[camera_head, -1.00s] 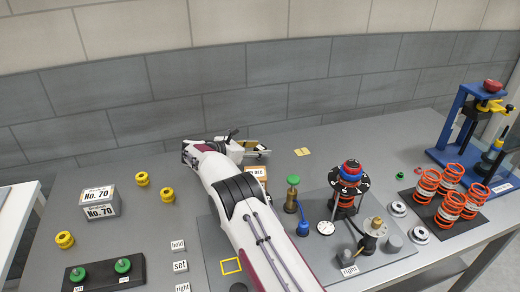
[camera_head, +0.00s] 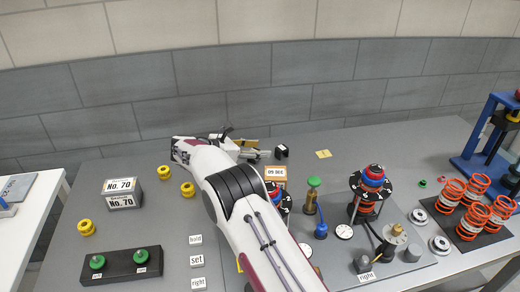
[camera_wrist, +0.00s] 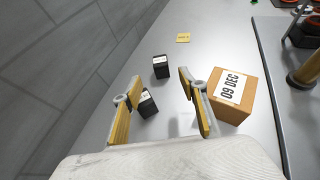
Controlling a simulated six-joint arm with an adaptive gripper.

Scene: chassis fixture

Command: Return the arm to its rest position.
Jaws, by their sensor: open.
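My arm reaches from the bottom of the head view over the grey bench, bent at the wrist. My gripper (camera_head: 252,148) is at the far side of the bench, pointing right, partly hidden by my own arm. In the wrist view its two yellow-padded fingers (camera_wrist: 160,95) are spread apart with nothing held. A small black block (camera_wrist: 148,103) shows between the fingers, lower down and apart from the pads as far as I can tell. A second black block (camera_wrist: 161,67) stands just beyond the fingertips. An orange-brown box marked 09 DEC (camera_wrist: 231,93) stands beside the right finger.
A fixture plate (camera_head: 408,268) with a red-blue spring assembly (camera_head: 371,182) stands right of my arm. Orange springs (camera_head: 470,205) and a blue press (camera_head: 490,140) are farther right. A No. 70 box (camera_head: 123,195), yellow knobs and label tiles lie left. A yellow tag (camera_head: 323,154) lies flat.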

